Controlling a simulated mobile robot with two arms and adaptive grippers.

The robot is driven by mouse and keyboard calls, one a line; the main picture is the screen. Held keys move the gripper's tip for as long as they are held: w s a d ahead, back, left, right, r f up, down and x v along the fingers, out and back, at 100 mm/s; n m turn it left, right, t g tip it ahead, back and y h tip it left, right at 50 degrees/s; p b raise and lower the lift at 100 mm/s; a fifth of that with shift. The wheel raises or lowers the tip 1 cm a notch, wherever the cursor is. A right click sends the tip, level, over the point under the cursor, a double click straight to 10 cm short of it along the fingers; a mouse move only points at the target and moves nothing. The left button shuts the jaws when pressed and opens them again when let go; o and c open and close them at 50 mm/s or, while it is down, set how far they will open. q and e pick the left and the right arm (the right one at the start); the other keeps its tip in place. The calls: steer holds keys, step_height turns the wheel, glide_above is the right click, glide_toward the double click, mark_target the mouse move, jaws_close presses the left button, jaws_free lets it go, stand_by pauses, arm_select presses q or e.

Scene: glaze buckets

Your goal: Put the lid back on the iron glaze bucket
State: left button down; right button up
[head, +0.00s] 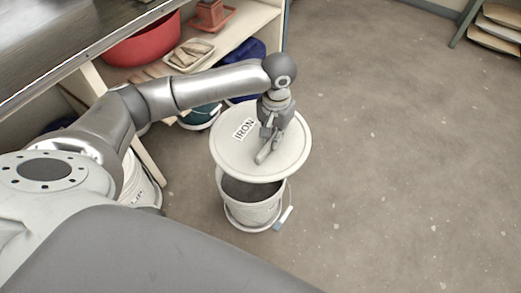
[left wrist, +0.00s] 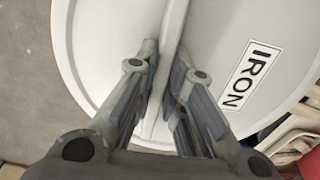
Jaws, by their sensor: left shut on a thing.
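The white round lid (head: 232,157) carries an IRON label and is held above an open white bucket (head: 255,213). The lid covers the far part of the bucket's mouth in the head view, and the dark inside shows below the lid's near edge. My left gripper (head: 265,153) is shut on the lid's raised handle bar. In the left wrist view, the lid (left wrist: 105,50) fills most of the picture, with the bar between the fingers (left wrist: 163,100). The bucket is hidden there. My right gripper is not in view.
Left of the bucket, a shelf unit holds a red basin (head: 145,45), a tray (head: 190,54) and a terracotta pot (head: 210,13). Other buckets, one teal (head: 202,115), stand below it. The floor to the right (head: 400,160) is clear.

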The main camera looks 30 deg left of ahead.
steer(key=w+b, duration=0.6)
steer(key=b, duration=0.4)
arm_select(q)
steer(key=w+a+f+b, duration=0.1)
steer(key=a+f+b, duration=0.2)
steer(key=f, duration=1.1)
steer(key=w+a+f+b, duration=0.2)
steer(key=a+f+b, duration=0.1)
steer(key=f, duration=1.1)
steer(key=shift+w+a+f+m, duration=0.2)
steer(key=shift+w+f+m, duration=0.05)
steer(key=shift+m, duration=0.15)
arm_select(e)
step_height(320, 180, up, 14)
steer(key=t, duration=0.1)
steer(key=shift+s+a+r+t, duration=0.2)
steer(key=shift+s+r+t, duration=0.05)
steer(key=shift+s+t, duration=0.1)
arm_select(q)
steer(key=shift+p, duration=0.75)
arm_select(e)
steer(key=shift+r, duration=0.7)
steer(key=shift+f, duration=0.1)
